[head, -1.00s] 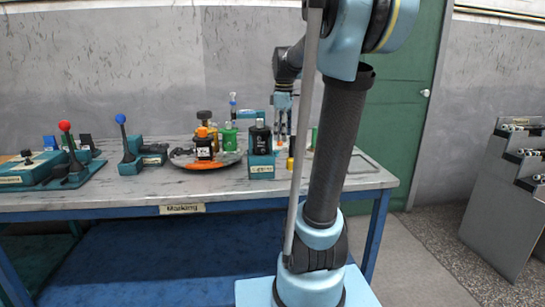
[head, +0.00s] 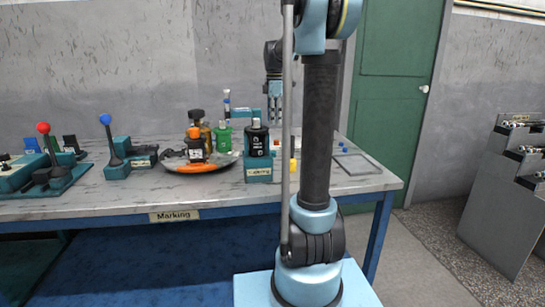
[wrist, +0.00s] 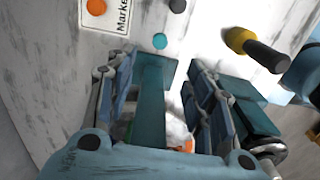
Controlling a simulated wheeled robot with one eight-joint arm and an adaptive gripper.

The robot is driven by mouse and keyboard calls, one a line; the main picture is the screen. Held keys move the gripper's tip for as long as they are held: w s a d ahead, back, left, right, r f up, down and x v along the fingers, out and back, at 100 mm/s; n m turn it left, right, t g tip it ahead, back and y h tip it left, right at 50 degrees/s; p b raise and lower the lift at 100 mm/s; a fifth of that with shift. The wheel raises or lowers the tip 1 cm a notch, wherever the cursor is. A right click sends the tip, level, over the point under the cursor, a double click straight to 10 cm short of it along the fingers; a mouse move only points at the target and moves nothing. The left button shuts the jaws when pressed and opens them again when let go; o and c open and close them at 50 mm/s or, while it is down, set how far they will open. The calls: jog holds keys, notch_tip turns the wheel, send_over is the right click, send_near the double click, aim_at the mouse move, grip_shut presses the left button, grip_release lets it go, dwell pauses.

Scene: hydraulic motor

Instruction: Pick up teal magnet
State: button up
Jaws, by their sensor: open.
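The teal magnet (wrist: 160,41) shows in the wrist view as a small round teal disc on the pale tabletop, just beyond my fingertips. My gripper (wrist: 158,62) is open, with its two fingers apart on either side of a teal block (wrist: 151,100) seen lower down between them. Nothing is seen held. In the head view my gripper (head: 275,108) hangs fingers down over the back right of the table, behind a black bottle (head: 257,138) on a teal stand. I cannot pick out the teal magnet for sure in the head view.
An orange disc (wrist: 96,7) lies on a label, and a dark disc (wrist: 177,5) lies near it. A yellow-tipped dark tool (wrist: 258,50) is at right. On the table (head: 174,216) stand a round tray (head: 200,167) with bottles and levered teal devices (head: 117,160).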

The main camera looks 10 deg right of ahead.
aim_at(273, 149)
jog(key=f, duration=1.4)
jog(key=shift+a+f, duration=0.2)
jog(key=shift+f, duration=0.1)
jog(key=c, duration=0.9)
